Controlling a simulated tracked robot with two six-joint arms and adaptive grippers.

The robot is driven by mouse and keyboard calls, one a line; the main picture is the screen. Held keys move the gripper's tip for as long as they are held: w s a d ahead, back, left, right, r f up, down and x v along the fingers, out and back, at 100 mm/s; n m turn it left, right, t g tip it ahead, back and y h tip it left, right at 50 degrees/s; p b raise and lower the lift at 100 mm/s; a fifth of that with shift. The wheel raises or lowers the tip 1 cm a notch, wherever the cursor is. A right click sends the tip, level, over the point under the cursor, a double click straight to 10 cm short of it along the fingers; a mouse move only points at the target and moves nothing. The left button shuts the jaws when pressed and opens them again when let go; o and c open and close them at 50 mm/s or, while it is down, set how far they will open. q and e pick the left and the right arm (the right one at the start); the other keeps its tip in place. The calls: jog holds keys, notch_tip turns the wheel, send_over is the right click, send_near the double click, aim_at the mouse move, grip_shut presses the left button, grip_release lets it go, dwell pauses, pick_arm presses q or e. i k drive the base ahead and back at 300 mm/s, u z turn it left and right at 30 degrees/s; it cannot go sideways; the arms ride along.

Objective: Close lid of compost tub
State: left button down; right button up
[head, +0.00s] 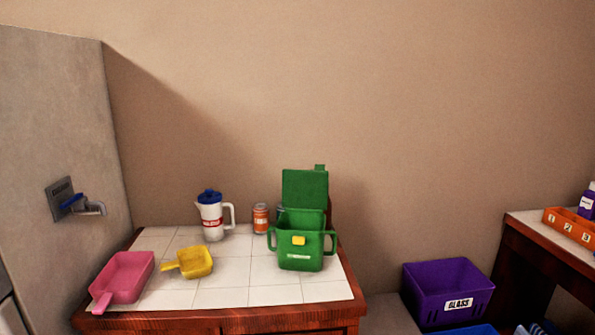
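The green compost tub (301,262) stands upright on the right part of the tiled table in the head view. Its lid (305,190) is open and stands up at the back of the tub. The tub has a handle on each side and a yellow latch (298,240) on its front. The inside of the tub is only partly visible. Neither of my grippers is in view.
The tiled table (219,272) also holds a pink scoop (124,275), a yellow scoop (195,263), a white jug (212,218) and an orange can (261,217). A wall tap (85,207) is at left. A purple bin (440,290) stands to the right.

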aim_at(309, 188)
jog(key=z, duration=0.05)
jog(key=i, duration=0.9)
jog(key=u, duration=0.6)
jog(key=k, duration=0.95)
jog(key=z, duration=0.4)
jog(key=i, duration=0.5)
jog(key=u, duration=0.05)
